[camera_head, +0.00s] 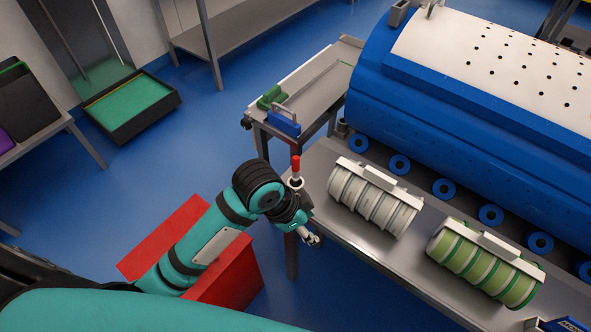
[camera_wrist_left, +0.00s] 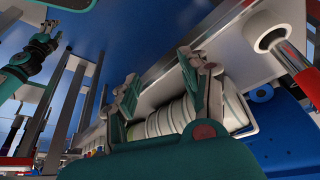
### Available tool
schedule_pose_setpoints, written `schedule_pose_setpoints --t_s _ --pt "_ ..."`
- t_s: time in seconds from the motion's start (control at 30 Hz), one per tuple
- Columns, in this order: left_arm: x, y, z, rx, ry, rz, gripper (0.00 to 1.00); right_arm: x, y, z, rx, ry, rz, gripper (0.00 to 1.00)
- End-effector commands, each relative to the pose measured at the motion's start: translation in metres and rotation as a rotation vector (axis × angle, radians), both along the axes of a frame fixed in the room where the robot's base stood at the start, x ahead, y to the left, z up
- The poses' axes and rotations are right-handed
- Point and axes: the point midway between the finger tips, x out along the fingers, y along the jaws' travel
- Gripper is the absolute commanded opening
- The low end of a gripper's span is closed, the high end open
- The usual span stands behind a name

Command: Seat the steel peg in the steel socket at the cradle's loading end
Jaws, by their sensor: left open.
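My left gripper (camera_head: 312,240) is open and empty, beside the bench edge, below and right of the rod. Its spread fingers show in the left wrist view (camera_wrist_left: 165,85).
A white ribbed carrier (camera_head: 375,198) and a green-striped carrier (camera_head: 485,263) lie on the steel bench (camera_head: 345,235). A large blue drum (camera_head: 440,120) lies behind. A side table (camera_head: 320,85) holds green and blue blocks. A red box (camera_head: 235,275) stands under my left arm.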

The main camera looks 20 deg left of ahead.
Motion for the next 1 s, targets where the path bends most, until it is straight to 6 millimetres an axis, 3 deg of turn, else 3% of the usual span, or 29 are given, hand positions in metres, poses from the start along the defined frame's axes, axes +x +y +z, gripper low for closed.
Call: schedule_pose_setpoints --t_s 0.23,0.43,0.6,0.8,0.9,1.0 --pt "0.027 -0.009 0.021 0.064 -0.014 -0.21 0.46 0.008 -0.011 0.0 -0.013 -0.012 -0.003 0.4" --pt "0.055 -0.005 0.045 0.151 -0.012 -0.395 0.46 0.012 -0.015 0.001 -0.016 -0.019 -0.006 0.4" --pt "0.089 0.018 0.084 0.275 0.017 -0.57 0.46 0.012 -0.014 0.001 -0.016 -0.019 -0.006 0.4" --pt "0.117 0.053 0.134 0.379 0.075 -0.687 0.46 0.012 -0.014 0.0 -0.016 -0.018 -0.005 0.4" --pt "0.122 0.064 0.149 0.401 0.092 -0.709 0.46 0.011 -0.014 0.0 -0.015 -0.018 -0.003 0.4" --pt "0.124 0.068 0.152 0.408 0.102 -0.721 0.46 0.011 -0.013 0.001 -0.015 -0.017 -0.002 0.4"
